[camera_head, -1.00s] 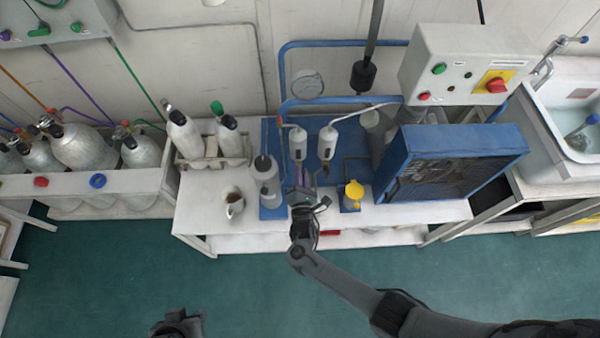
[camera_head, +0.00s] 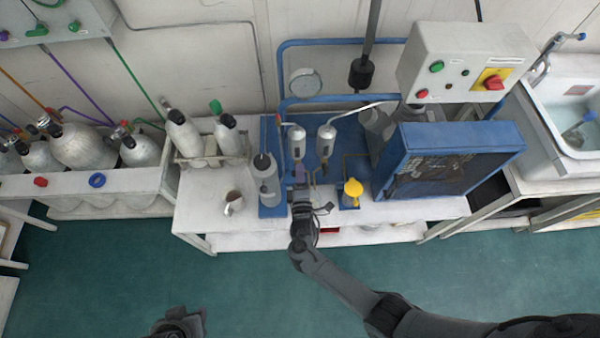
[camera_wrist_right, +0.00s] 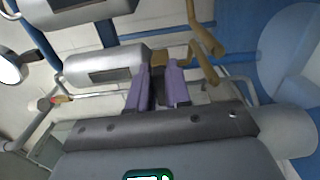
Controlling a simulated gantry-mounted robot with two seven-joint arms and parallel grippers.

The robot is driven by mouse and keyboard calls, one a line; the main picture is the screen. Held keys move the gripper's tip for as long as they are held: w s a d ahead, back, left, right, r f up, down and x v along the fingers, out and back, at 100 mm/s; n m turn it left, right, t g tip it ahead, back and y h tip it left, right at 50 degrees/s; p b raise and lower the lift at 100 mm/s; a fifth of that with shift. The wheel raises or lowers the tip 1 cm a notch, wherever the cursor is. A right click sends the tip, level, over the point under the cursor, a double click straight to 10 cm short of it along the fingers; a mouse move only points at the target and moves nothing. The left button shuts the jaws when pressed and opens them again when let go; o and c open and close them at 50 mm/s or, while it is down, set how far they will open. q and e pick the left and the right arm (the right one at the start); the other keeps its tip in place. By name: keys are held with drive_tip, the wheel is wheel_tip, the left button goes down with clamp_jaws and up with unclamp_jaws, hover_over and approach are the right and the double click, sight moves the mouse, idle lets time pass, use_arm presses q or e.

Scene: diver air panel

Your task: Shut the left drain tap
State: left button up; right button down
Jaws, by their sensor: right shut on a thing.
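Two silver filter bowls hang at the blue panel in the head view: the left bowl (camera_head: 297,145) and the right bowl (camera_head: 326,145). My right gripper (camera_head: 301,188) is just below the left bowl. In the right wrist view the gripper's two purple fingers (camera_wrist_right: 160,88) are shut at the lower end of a silver bowl (camera_wrist_right: 105,68), on the brass left drain tap (camera_wrist_right: 160,60). The fingers hide most of the tap, so its handle angle cannot be told. My left gripper (camera_head: 180,322) is low in the head view, far from the bench; its jaws are unclear.
A grey bottle (camera_head: 265,180) stands left of my right gripper and a yellow-topped item (camera_head: 352,190) right of it. A mug (camera_head: 233,203) is on the white bench. A blue-framed unit (camera_head: 450,160) stands at right. Brass pipework (camera_wrist_right: 208,40) runs near the fingers.

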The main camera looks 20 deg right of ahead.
drive_tip(key=shift+m, duration=0.3)
drive_tip(key=c, duration=1.1)
unclamp_jaws()
drive_tip(key=shift+c, duration=0.2)
drive_tip(key=p+v, duration=0.2)
drive_tip(key=v, duration=0.8)
drive_tip(key=shift+s, duration=0.35)
drive_tip(key=shift+a, duration=0.15)
